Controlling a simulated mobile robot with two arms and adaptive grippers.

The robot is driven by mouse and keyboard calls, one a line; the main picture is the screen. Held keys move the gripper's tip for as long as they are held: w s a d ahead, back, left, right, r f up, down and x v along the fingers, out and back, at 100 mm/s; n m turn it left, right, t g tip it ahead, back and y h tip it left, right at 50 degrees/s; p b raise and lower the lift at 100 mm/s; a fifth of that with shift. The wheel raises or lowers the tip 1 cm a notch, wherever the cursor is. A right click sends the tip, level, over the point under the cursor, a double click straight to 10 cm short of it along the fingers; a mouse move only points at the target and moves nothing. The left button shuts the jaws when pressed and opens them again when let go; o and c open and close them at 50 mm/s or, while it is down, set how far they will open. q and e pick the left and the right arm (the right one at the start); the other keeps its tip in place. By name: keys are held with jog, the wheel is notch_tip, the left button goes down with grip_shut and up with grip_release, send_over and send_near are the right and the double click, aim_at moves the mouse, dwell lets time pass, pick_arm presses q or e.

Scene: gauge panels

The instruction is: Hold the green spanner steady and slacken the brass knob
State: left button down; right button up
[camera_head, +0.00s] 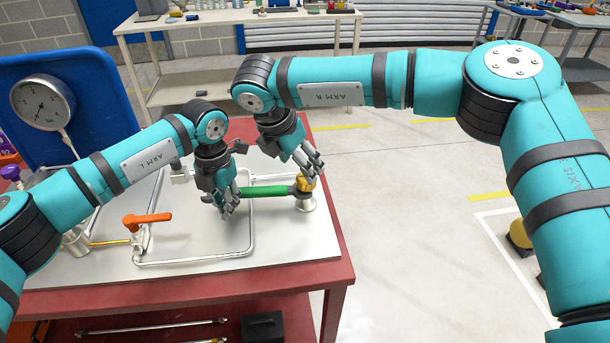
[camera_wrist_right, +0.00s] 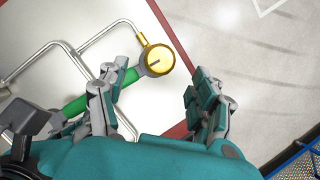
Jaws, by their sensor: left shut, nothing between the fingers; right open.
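The green spanner (camera_head: 265,191) lies across the panel, its head at the brass knob (camera_head: 305,183). In the right wrist view, the round brass knob (camera_wrist_right: 158,61) sits at the end of the spanner's green handle (camera_wrist_right: 75,107). My left gripper (camera_head: 229,209) is shut and empty at the left end of the spanner, whose end it hides. Whether it touches the handle I cannot tell. My right gripper (camera_head: 312,166) is open just above the knob. In its wrist view the knob shows beyond the open fingers (camera_wrist_right: 152,105), nearer the left one.
An orange-handled valve (camera_head: 147,219) and silver pipes (camera_head: 195,261) are left of the spanner. A dial gauge (camera_head: 43,102) stands at the far left before a blue board (camera_head: 92,85). The red table edge (camera_head: 335,225) is close right of the knob, with open floor beyond.

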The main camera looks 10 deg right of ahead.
jog(key=x, duration=0.6)
jog(key=shift+c, duration=0.5)
jog(key=c, duration=1.1)
jog(key=shift+o, duration=0.2)
